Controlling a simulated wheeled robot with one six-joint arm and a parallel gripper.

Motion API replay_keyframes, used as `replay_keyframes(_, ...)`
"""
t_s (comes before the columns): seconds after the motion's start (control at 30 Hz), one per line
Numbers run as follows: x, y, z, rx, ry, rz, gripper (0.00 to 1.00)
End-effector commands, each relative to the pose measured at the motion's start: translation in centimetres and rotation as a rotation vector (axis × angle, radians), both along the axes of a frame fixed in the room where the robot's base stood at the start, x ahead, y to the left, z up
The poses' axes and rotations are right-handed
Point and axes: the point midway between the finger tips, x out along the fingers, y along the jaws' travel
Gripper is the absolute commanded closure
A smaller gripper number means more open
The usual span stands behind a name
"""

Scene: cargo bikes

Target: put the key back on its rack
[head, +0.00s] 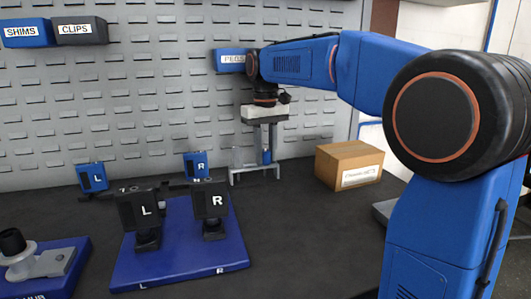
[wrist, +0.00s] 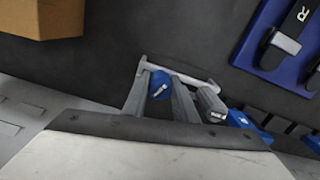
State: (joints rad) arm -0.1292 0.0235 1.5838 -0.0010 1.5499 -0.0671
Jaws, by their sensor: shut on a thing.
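The key shows as a blue upright handle (head: 266,156) in the head view and as a round blue end with a pale mark (wrist: 160,86) in the wrist view. My gripper (head: 267,150) points straight down at the right part of the small light grey rack (head: 240,171). Its two grey fingers (wrist: 160,95) are shut on the blue key, one on each side. The rack's pale bar (wrist: 195,77) runs close by the key in the wrist view. I cannot tell whether the key's lower end rests in the rack.
A grey cylindrical piece (wrist: 210,104) stands at the rack beside the key. A cardboard box (head: 348,165) is to the right. Pedals marked L (head: 145,211) and R (head: 211,200) stand on a blue board (head: 180,262). A perforated wall (head: 130,100) rises behind.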

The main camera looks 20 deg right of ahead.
Motion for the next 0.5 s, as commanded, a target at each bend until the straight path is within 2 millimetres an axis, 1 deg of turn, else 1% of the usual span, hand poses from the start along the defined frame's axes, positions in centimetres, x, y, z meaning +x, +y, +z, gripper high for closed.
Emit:
replay_keyframes(0.3, -0.01, 0.0, -0.7, -0.001, 0.003, 0.0, 1.0)
replay_keyframes(0.33, -0.01, 0.0, -0.73, -0.001, 0.004, 0.0, 0.67)
replay_keyframes(0.37, -0.02, 0.01, -0.76, -0.001, 0.005, 0.0, 0.6)
replay_keyframes(0.4, -0.03, 0.02, -0.8, 0.0, 0.005, 0.0, 0.56)
replay_keyframes(0.5, -0.05, 0.06, -0.89, 0.0, 0.008, 0.001, 0.56)
